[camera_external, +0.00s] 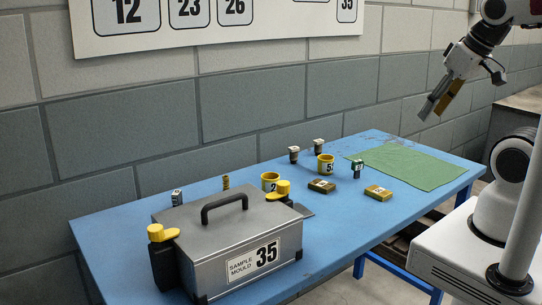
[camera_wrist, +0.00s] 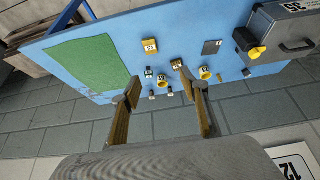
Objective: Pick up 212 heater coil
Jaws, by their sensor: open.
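My gripper (camera_external: 438,106) is open and empty, high above the right part of the blue table in the external view. In the wrist view its two fingers (camera_wrist: 160,84) stand apart with the small parts in view far beyond them. Two yellow ring-shaped parts stand on the table. One (camera_external: 270,182) has a label starting with 2, just behind the mould box. The other (camera_external: 325,164) stands farther right. The rings also show in the wrist view, one between the fingertips (camera_wrist: 163,82), the other right of them (camera_wrist: 205,73). I cannot read 212 on any part.
A grey sample mould box (camera_external: 235,240) marked 35 fills the table's front left. Several small blocks, including two flat yellow-brown ones (camera_external: 322,186) (camera_external: 378,193), lie around the rings. A green mat (camera_external: 415,166) lies empty at the right. A block wall (camera_external: 250,115) stands behind.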

